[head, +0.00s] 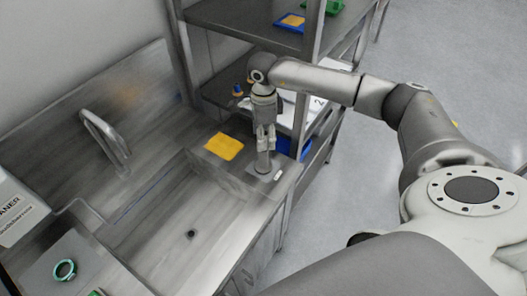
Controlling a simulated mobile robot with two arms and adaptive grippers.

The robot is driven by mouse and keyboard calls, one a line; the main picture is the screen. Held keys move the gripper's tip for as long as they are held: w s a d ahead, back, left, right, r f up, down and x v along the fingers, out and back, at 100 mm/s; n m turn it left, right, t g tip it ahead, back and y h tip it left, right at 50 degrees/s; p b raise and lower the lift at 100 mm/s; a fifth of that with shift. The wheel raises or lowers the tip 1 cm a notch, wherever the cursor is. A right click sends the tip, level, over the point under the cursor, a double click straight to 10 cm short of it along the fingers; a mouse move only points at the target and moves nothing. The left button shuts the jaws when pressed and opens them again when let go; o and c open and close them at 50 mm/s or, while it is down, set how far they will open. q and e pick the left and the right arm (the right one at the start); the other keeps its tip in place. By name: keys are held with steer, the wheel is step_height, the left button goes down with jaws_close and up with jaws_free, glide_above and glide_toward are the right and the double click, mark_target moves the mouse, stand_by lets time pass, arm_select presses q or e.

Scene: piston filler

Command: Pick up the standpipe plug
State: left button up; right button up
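The standpipe plug appears to be the upright grey cylinder (263,162) on the far right corner of the steel sink counter, in the head view. My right gripper (266,146) points straight down over it, with its fingertips at the cylinder's upper part. The fingers and the cylinder are similar greys, so I cannot tell whether the fingers are closed on it or just around it. The cylinder's top is hidden by the gripper. The cylinder's foot appears to rest on a small dark square on the counter. My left gripper is not in view.
A yellow cloth (223,146) lies left of the cylinder. The sink basin (190,215) is empty, with a faucet (105,140) behind it. A green ring (65,270) lies at lower left. A metal shelf rack (250,32) stands close behind my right gripper.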

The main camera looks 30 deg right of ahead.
steer(key=shift+f, duration=0.3)
jaws_close()
steer(key=shift+r, duration=0.15)
